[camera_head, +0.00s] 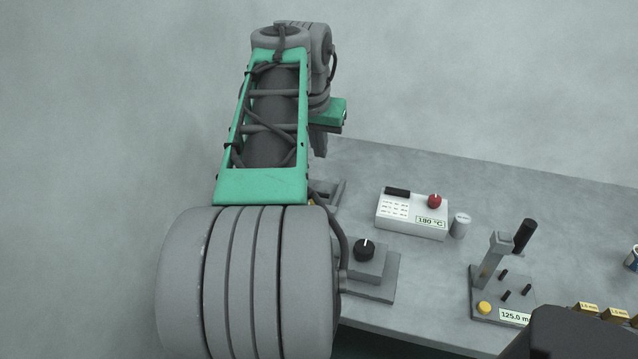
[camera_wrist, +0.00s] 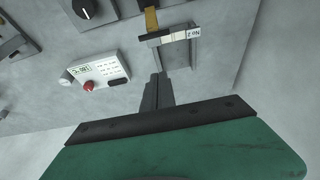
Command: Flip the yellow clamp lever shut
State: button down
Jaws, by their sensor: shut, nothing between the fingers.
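The yellow clamp lever (camera_wrist: 151,20) shows near the top of the wrist view, beside a grey clamp frame (camera_wrist: 181,58) with a white label strip across it. In the head view only a small yellow bit (camera_head: 312,203) of it shows, mostly hidden behind my arm; I cannot tell its angle. My gripper (camera_wrist: 157,77) is shut and empty, its fingertips next to the frame's edge in the picture, apart from the lever. In the head view my gripper (camera_head: 320,152) hangs above the back left of the table.
A white controller box (camera_head: 412,215) with a red knob stands near mid-table, a small grey cylinder (camera_head: 460,225) beside it. A black knob sits on a grey block (camera_head: 368,266). A lever fixture (camera_head: 495,280) stands at right. Bare table (camera_head: 540,200) lies at the back right.

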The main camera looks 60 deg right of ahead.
jog(key=s+b+x, duration=0.1)
jog(key=x, duration=0.9)
jog(key=a, duration=0.4)
jog(key=shift+w, duration=0.25)
jog(key=shift+f+b, duration=0.1)
jog(key=shift+b, duration=0.35)
